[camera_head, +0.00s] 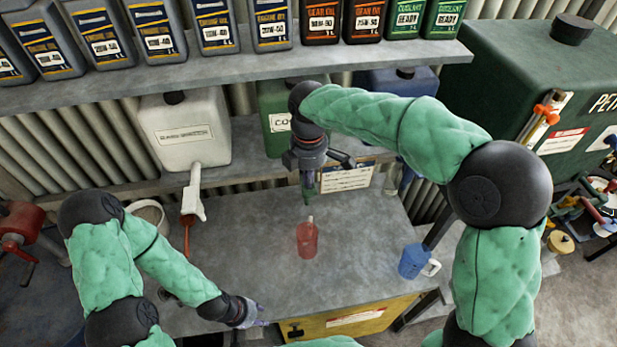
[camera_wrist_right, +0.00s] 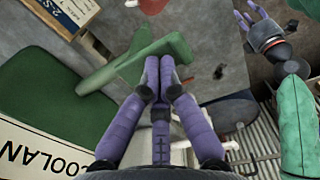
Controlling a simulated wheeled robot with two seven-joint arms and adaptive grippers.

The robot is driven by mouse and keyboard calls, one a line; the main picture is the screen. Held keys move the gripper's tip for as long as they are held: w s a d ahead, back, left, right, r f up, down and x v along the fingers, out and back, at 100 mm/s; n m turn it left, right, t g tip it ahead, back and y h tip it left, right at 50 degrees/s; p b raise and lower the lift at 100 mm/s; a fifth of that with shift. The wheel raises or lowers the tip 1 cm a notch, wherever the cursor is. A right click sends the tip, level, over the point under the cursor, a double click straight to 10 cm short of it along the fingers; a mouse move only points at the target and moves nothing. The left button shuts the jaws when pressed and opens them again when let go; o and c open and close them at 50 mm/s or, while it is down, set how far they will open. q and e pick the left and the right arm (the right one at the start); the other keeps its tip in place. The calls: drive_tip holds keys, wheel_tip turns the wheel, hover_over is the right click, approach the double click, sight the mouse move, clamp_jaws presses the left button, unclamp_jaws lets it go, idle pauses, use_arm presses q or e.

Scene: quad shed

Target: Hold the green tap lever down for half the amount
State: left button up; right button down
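The green coolant container (camera_head: 272,104) stands on the lower shelf, mostly behind my right arm. Its green tap (camera_head: 307,197) points down above a red translucent bottle (camera_head: 307,240) on the bench. In the right wrist view the green tap and lever (camera_wrist_right: 125,68) lie beside and beyond my right gripper (camera_wrist_right: 160,65). Its purple fingers are together with nothing visible between them; I cannot tell whether they touch the lever. The red bottle also shows at the top of that view (camera_wrist_right: 135,12). My left gripper (camera_head: 256,318) is open and empty low over the bench's front edge.
A white container with a tap (camera_head: 187,130) stands left on the shelf. A blue jug (camera_head: 413,262) is on the bench's right side. Oil bottles (camera_head: 158,32) line the upper shelf. A green petrol tank (camera_head: 520,70) stands right. The front middle bench is clear.

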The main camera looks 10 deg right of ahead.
sight(309, 190)
drive_tip(key=shift+s+f+t+b, duration=0.25)
drive_tip(key=shift+f+t+b, duration=0.55)
drive_tip(key=shift+b, duration=1.2)
drive_tip(key=shift+s+t+b, duration=0.15)
drive_tip(key=shift+t+b, duration=0.25)
drive_tip(key=shift+b, duration=0.2)
drive_tip(key=shift+s+f, duration=0.25)
drive_tip(key=shift+f, duration=0.5)
idle(0.9)
idle(2.4)
drive_tip(key=shift+w+p+v, duration=0.2)
drive_tip(key=shift+p+v, duration=0.45)
drive_tip(key=shift+v, duration=0.3)
drive_tip(key=shift+r, duration=0.1)
